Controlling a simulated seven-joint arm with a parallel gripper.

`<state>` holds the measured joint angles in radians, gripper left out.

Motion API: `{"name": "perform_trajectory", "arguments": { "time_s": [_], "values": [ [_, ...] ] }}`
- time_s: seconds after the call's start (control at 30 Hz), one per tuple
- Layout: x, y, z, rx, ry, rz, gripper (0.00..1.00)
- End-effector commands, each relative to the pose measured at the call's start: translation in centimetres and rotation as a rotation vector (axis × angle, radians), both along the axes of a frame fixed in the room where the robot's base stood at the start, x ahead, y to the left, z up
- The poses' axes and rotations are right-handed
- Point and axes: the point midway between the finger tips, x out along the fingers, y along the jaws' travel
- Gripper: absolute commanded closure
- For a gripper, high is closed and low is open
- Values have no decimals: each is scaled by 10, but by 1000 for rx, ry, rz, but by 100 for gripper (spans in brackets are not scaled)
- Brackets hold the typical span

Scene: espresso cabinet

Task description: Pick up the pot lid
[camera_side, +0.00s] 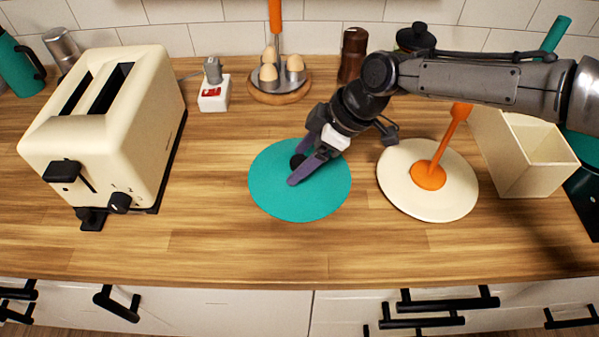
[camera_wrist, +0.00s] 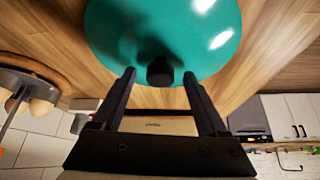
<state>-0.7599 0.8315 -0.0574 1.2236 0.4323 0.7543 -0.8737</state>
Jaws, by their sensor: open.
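The pot lid (camera_side: 320,196) is a flat teal disc with a small black knob, lying on the wooden counter in the middle of the side view. In the wrist view my gripper's fingertips (camera_wrist: 159,74) flank the knob, with gaps on both sides. Whether the fingers touch the lid is unclear.
A cream plate (camera_side: 395,190) with an orange utensil (camera_side: 432,172) lies right of the lid. A cream toaster (camera_side: 130,130) stands left. An egg holder (camera_side: 280,98) and a dark grinder (camera_side: 352,55) stand behind. A cream box (camera_side: 525,170) is at right. The counter in front is clear.

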Motion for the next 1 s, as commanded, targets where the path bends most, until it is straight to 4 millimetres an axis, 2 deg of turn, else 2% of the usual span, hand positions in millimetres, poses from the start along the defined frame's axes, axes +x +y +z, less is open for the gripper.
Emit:
{"name": "perform_trajectory", "arguments": {
  "time_s": [0.1, 0.33, 0.37, 0.77, 1.0],
  "values": [
    [1, 4, -8, 0, 0, 0, 24],
    [1, 5, -8, 1, 0, 0, 24],
    [1, 5, -8, 1, 0, 0, 27],
    [1, 5, -8, 1, -1, 0, 99],
    [1, 5, -6, 3, -2, -1, 100]
  ]
}}
